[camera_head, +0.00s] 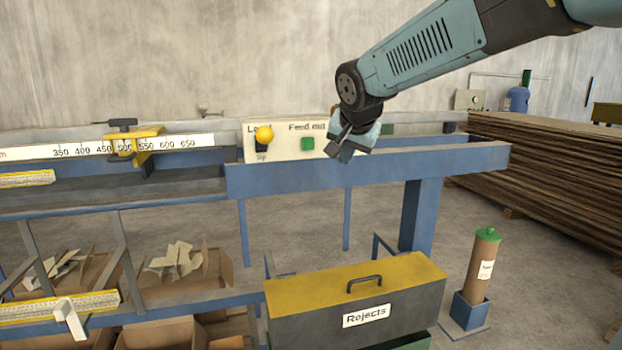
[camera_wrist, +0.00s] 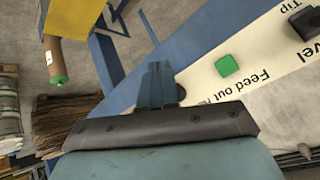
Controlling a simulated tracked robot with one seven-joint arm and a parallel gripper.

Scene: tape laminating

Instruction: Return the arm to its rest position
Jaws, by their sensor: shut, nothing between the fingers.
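My gripper (camera_head: 344,142) is shut and empty at the end of my blue-grey arm, which reaches in from the upper right. It hangs just in front of the right end of the control panel (camera_head: 282,152), close above the blue beam. Part of the panel's lettering is hidden behind it. The panel carries a green button (camera_head: 307,144) and a yellow ball knob (camera_head: 264,133) above a dark switch. In the wrist view my fingers (camera_wrist: 158,84) are together, with the green button (camera_wrist: 228,66) to their right and apart from them.
A blue beam (camera_head: 440,161) runs under the panel. Below stands a rejects box (camera_head: 350,290) with a yellow lid and handle. A brown tube with a green cap (camera_head: 481,268) stands at the right, before stacked boards (camera_head: 545,160). A ruler scale (camera_head: 190,144) lies to the left.

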